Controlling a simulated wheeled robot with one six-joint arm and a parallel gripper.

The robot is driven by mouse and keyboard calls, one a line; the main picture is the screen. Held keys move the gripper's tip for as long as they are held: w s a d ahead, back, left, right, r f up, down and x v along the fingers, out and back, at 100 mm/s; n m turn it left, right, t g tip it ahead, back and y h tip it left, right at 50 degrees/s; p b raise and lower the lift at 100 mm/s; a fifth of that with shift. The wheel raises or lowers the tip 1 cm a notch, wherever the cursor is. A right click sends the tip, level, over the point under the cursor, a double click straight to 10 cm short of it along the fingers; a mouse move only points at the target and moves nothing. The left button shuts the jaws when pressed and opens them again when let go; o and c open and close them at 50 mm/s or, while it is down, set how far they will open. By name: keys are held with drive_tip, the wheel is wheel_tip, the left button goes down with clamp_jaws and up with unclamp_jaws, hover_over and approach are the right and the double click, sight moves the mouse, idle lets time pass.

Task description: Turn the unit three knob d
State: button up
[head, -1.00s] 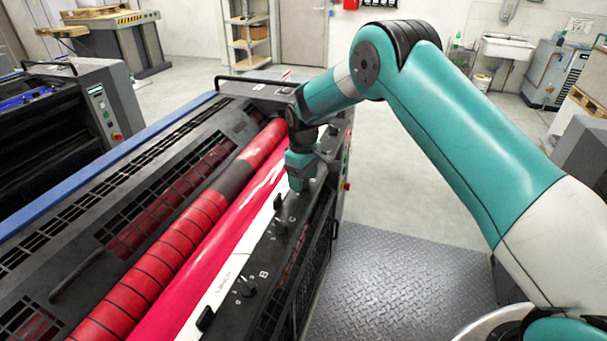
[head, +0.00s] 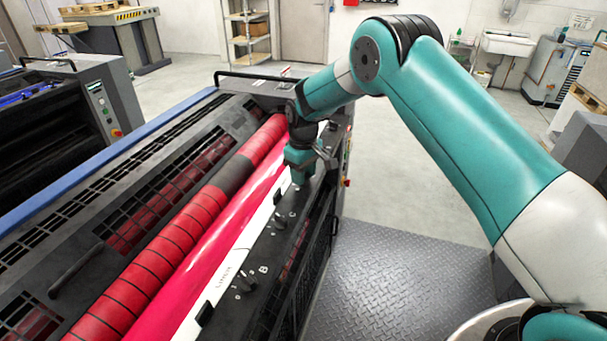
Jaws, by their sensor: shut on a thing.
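My gripper (head: 299,181) points down onto the black side rail (head: 262,296) of the ink unit, past the knob marked C (head: 280,224). It is shut on knob d, the one beyond C in the row. The gripper and wrist hide the knob and its letter, so its angle cannot be seen. Knob B (head: 246,284) stands nearer on the same rail, with small scale marks around it.
Black tabs (head: 205,312) stand along the white strip beside the knobs. The red rollers (head: 165,266) lie left of the rail. A steel tread plate (head: 385,285) and open floor lie to the right. A black handle bar (head: 262,80) rises at the far end.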

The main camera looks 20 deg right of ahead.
drive_tip(key=m+b, duration=0.2)
drive_tip(key=m, duration=0.3)
drive_tip(key=shift+d+f, duration=0.1)
drive_tip(key=m+b, duration=0.1)
drive_tip(key=m, duration=0.3)
drive_tip(key=shift+m, duration=0.3)
drive_tip(key=m+b, duration=0.1)
drive_tip(key=m, duration=0.3)
drive_tip(key=shift+d+m, duration=0.1)
drive_tip(key=shift+m, duration=0.2)
drive_tip(key=shift+m+b, duration=0.35)
drive_tip(key=shift+m, duration=1.95)
drive_tip(key=o, duration=0.9)
drive_tip(key=shift+r, duration=0.2)
